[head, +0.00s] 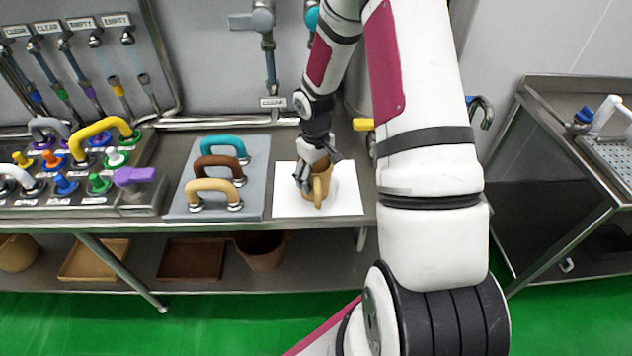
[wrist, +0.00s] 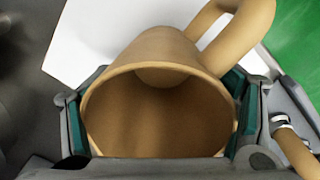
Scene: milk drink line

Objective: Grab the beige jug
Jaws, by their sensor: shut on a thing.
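The beige jug (head: 319,184) stands on a white square mat (head: 346,200) on the steel counter, its handle toward the front. In the wrist view the jug (wrist: 160,120) fills the middle, its open mouth facing the camera and its handle at the upper right. The inside looks empty. My gripper (head: 314,172) comes down from above onto the jug. In the wrist view my gripper (wrist: 160,125) has one finger pad against each side of the jug's wall. Whether the jug's base touches the mat is hard to tell.
Left of the mat, a grey panel (head: 255,195) carries teal, brown and beige handles. Further left is a board of coloured valves and knobs (head: 75,172). A pipe with a valve (head: 268,55) hangs behind. Brown trays and pots sit on the shelf below. A sink stand (head: 575,140) is at right.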

